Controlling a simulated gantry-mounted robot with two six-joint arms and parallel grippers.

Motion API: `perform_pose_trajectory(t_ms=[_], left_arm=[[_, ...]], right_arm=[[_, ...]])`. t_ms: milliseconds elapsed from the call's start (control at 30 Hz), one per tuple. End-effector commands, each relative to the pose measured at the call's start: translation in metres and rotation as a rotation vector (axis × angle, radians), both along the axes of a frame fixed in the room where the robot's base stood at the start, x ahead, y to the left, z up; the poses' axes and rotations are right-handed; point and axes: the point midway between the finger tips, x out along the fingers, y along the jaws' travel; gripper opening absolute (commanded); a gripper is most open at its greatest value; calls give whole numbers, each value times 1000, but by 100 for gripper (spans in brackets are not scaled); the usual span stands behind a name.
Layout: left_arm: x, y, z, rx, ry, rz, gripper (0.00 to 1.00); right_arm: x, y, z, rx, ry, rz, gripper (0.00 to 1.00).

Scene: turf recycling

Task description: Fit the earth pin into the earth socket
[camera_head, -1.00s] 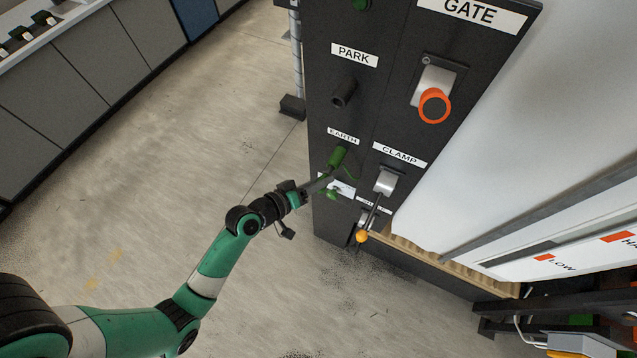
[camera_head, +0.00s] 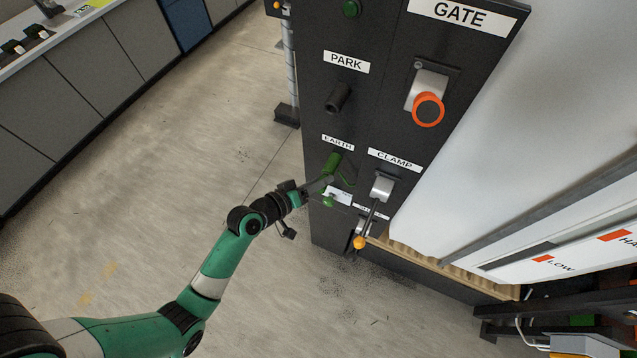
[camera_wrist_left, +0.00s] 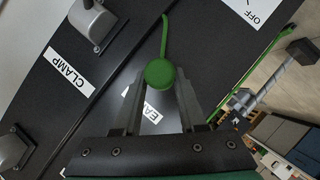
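The green earth pin (camera_head: 331,162) is at the panel just under the EARTH label (camera_head: 338,143). A green lead (camera_head: 349,172) curves down from it to a green fitting (camera_head: 328,201) lower on the panel. My left gripper (camera_head: 322,184) reaches the pin from below left. In the left wrist view the pin's round end (camera_wrist_left: 160,75) sits between my finger ends (camera_wrist_left: 161,92), which appear to close on both its sides. The earth socket is hidden behind the pin, so I cannot tell how deep the pin sits. My right gripper is not in view.
The floor left of the panel is clear.

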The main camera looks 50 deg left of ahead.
Motion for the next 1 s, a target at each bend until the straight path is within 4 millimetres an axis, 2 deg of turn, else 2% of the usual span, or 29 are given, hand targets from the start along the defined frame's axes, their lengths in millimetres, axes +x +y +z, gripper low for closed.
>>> perform_pose_trajectory(t_ms=[33,133,167,433,533,667,900,1000], left_arm=[[0,0,0,0,0,0,51],[0,0,0,0,0,0,69],[0,0,0,0,0,0,71],[-1,0,0,0,2,-1,71],[-8,0,2,-1,2,1,71],[-29,1,10,-1,2,3,71],[-83,2,29,-1,2,5,71],[-98,2,35,-2,1,4,71]], right_arm=[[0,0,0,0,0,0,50],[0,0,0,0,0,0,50],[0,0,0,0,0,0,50],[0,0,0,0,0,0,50],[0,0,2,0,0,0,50],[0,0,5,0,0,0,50],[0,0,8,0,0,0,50],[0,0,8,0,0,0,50]])
